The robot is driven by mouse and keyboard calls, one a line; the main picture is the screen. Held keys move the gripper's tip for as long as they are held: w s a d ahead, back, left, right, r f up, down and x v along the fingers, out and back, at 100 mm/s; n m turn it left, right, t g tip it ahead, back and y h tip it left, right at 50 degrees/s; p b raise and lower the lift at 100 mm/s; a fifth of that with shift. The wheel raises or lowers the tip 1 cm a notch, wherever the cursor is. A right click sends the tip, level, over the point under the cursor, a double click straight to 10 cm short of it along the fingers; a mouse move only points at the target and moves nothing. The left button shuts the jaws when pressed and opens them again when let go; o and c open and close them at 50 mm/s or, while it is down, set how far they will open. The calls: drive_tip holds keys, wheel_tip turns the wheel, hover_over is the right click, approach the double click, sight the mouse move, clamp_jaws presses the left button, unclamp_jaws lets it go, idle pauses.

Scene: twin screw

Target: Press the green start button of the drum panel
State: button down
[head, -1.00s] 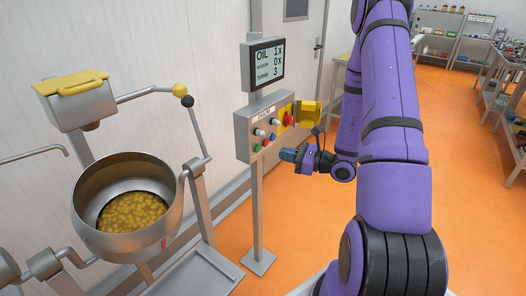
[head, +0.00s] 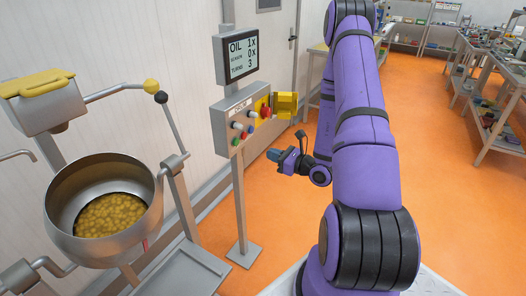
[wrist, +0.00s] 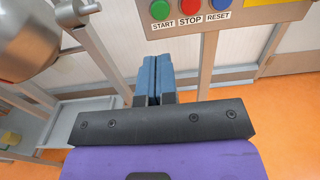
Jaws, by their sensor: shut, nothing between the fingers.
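The drum panel (head: 222,128) is a grey box on a post. Its green start button (head: 236,141) is at the lower left of its face. In the wrist view the green button (wrist: 160,9) sits above the START label, left of the red stop button (wrist: 190,10) and the blue reset button (wrist: 221,4). My gripper (head: 273,154) is shut and empty, right of and below the panel face in the head view. In the wrist view its blue fingertips (wrist: 155,62) are together, below the green button and apart from it.
A steel drum (head: 150,205) holding yellow pieces stands left of the panel. A display (head: 241,58) above the panel reads OIL 1x, 0x and 3. A yellow flap (head: 286,104) juts from the panel's right side. Orange floor (head: 440,190) is clear to the right.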

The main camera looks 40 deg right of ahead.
sight(237, 142)
drive_tip(key=x, duration=1.2)
drive_tip(key=shift+w+a, duration=0.15)
drive_tip(key=shift+w, duration=0.1)
drive_tip(key=shift+w, duration=0.1)
